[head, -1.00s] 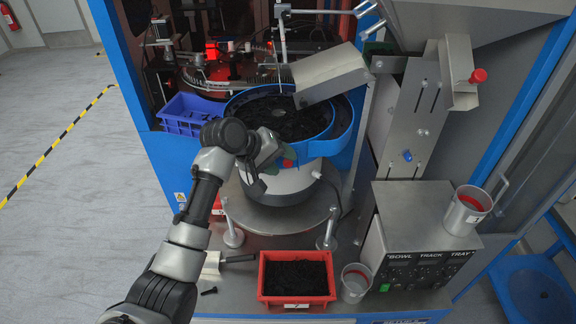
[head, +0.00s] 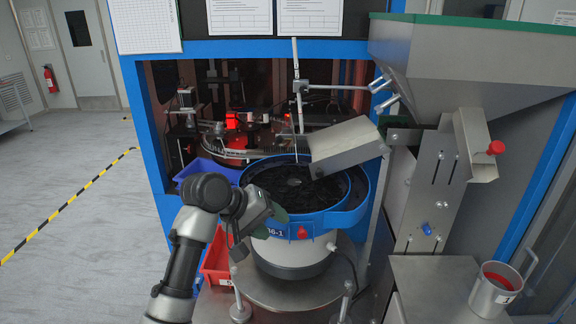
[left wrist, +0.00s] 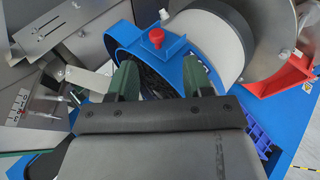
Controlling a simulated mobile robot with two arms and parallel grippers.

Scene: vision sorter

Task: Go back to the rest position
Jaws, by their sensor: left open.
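My left gripper (head: 272,216) is at the front left of the blue-rimmed bowl feeder (head: 346,217), seemingly just outside its rim. Its two dark green fingers stand apart with nothing between them; the left wrist view shows the open gripper (left wrist: 160,80) with the bowl's blue rim (left wrist: 196,72) and red knob beyond the fingertips. Whether a finger touches the bowl cannot be told. My left arm comes up from the bottom left. My right gripper is in neither view.
A red bin (head: 213,266) stands left of the bowl's base, partly behind my arm. A blue bin (head: 188,170) is behind my wrist. A metal chute (head: 345,145) hangs over the bowl. A metal cup (head: 490,294) stands on the control box at right. Open floor lies left.

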